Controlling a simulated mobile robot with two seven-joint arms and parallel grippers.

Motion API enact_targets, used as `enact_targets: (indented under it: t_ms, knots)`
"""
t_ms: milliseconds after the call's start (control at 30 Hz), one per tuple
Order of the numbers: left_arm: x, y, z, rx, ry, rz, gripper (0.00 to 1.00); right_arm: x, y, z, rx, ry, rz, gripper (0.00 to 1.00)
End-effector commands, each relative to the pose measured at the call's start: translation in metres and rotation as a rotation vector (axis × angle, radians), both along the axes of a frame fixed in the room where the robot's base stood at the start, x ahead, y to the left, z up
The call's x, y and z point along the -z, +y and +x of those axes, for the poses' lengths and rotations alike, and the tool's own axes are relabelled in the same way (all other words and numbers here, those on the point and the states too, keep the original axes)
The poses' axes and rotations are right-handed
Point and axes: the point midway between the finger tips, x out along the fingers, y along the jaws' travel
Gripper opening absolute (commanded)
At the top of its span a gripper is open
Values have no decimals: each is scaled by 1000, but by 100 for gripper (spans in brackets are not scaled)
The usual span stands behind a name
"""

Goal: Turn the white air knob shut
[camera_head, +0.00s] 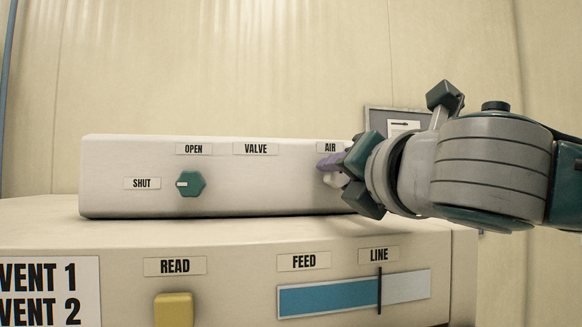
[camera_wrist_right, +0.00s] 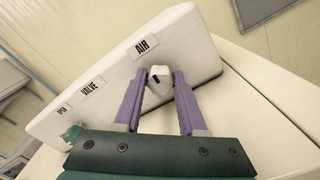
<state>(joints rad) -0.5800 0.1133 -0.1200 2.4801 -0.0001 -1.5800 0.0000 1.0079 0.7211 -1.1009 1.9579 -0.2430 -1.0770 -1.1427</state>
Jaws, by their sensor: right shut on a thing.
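The white air knob (camera_wrist_right: 159,82) sits on the front of the white valve box (camera_wrist_right: 113,63), just below the AIR label (camera_wrist_right: 146,45). A small dark mark shows on the knob. My right gripper (camera_wrist_right: 159,100) has its two purple fingers on either side of the knob and is shut on it. In the head view my right gripper (camera_head: 330,170) reaches in from the right, and only part of the white knob (camera_head: 330,181) shows beside its fingers. My left gripper is not in view.
A green knob (camera_head: 191,184) sits between the SHUT and OPEN labels on the box's left side. Below, a cabinet (camera_head: 230,285) carries a yellow READ button (camera_head: 174,308) and a blue FEED gauge (camera_head: 325,298). A framed notice (camera_head: 405,124) hangs behind my right arm.

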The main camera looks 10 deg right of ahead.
Motion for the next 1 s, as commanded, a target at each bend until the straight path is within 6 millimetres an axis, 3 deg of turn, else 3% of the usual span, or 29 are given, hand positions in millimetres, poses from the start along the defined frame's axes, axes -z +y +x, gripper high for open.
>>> enact_targets:
  t_ms: [767,800,1000]
  knots:
    - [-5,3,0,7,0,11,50,1,0,0,0,-1,-102,0]
    - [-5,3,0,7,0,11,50,1,0,0,0,-1,-102,44]
    - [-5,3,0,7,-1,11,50,1,0,0,0,-2,-100,66]
